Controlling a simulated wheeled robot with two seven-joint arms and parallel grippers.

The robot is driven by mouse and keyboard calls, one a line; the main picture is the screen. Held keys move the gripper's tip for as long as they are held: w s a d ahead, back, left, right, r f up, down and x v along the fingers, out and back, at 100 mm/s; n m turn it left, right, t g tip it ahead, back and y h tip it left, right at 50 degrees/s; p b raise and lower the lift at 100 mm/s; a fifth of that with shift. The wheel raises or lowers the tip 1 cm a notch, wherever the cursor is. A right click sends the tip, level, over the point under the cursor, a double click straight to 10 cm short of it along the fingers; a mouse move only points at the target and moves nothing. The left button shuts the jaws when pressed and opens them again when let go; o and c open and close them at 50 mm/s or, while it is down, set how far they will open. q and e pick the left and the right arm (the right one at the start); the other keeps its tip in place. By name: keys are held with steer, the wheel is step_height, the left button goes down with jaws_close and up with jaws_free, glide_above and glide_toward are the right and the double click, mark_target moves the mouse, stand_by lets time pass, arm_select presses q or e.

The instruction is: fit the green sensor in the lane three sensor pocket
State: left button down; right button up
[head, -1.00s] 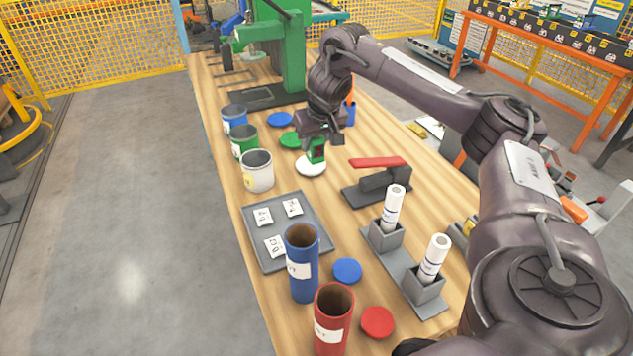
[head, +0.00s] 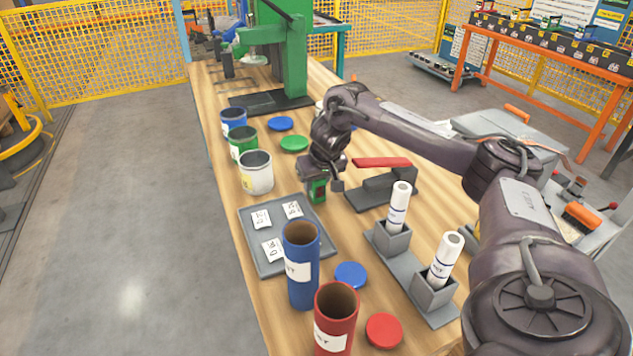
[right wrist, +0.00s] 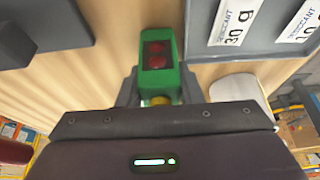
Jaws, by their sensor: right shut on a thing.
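My right gripper (head: 319,187) is shut on the green sensor (head: 317,191) and holds it over the wooden table, beside the far right corner of the grey tray. In the right wrist view the green sensor (right wrist: 158,62) sits between the fingers, with two round red spots on its dark face and a yellow part near the fingers. I cannot make out a lane three sensor pocket in either view. My left gripper is not in view.
The grey tray (head: 250,237) holds several white packets. A red-handled grey fixture (head: 383,163) stands just right of my gripper. Blue (head: 301,280) and red (head: 335,318) tubes stand nearer. Two white cartridges (head: 398,207) stand in grey holders. Paint-like cans (head: 256,173) line the left edge.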

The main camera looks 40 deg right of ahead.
steer(key=o, duration=1)
